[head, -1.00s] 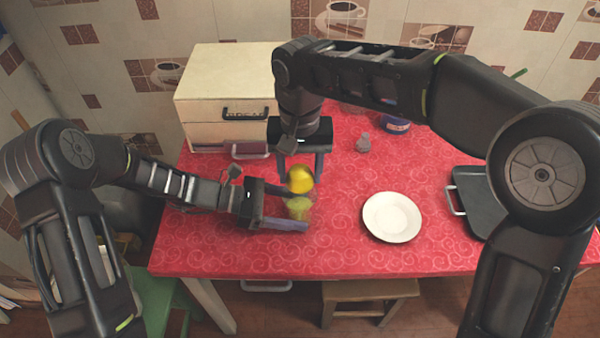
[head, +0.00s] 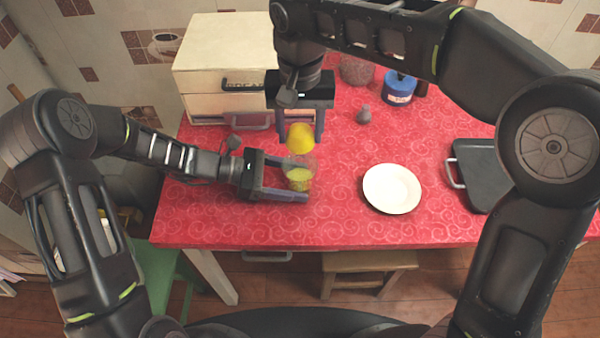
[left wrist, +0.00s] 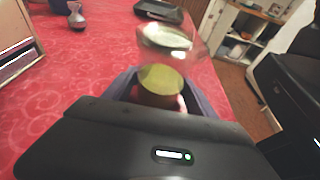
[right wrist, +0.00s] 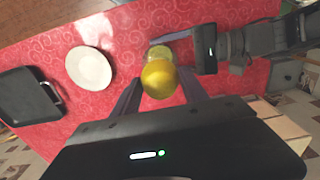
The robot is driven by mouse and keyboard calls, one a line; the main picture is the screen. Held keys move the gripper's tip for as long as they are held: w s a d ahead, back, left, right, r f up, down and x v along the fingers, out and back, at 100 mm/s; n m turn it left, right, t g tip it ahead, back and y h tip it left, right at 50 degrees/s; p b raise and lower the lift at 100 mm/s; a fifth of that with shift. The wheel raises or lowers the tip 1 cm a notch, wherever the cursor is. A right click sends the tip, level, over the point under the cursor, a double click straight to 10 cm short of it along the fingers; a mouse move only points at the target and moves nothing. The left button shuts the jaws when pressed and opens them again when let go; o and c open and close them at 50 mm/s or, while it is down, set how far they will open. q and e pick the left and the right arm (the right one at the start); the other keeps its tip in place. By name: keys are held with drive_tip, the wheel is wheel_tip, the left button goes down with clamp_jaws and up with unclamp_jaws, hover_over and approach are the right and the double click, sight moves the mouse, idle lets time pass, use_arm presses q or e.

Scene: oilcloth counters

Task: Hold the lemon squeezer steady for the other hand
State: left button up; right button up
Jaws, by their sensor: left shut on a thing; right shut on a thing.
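The lemon squeezer (head: 299,175) is a clear cup with yellow-green in its lower part. It also shows in the left wrist view (left wrist: 165,50), standing between the fingers. My left gripper (head: 298,182) is shut on it from the left, near the table's front left. A yellow lemon (head: 300,138) is in my right gripper (head: 302,132), which points down and is shut on it. In the head view the lemon appears just above the squeezer's rim. In the right wrist view the lemon (right wrist: 159,78) partly hides the squeezer (right wrist: 158,53).
A white plate (head: 392,188) lies right of the grippers on the red oilcloth (head: 350,228). A dark tray with a handle (head: 480,175) is farther right. A cream drawer box (head: 222,60) stands back left. A small grey item (head: 363,114) and a blue container (head: 399,88) are behind.

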drive_tip(key=shift+r, duration=0.1)
idle(0.3)
use_arm(q)
drive_tip(key=o, duration=1.1)
drive_tip(key=shift+c, duration=0.2)
drive_tip(key=v, duration=1.2)
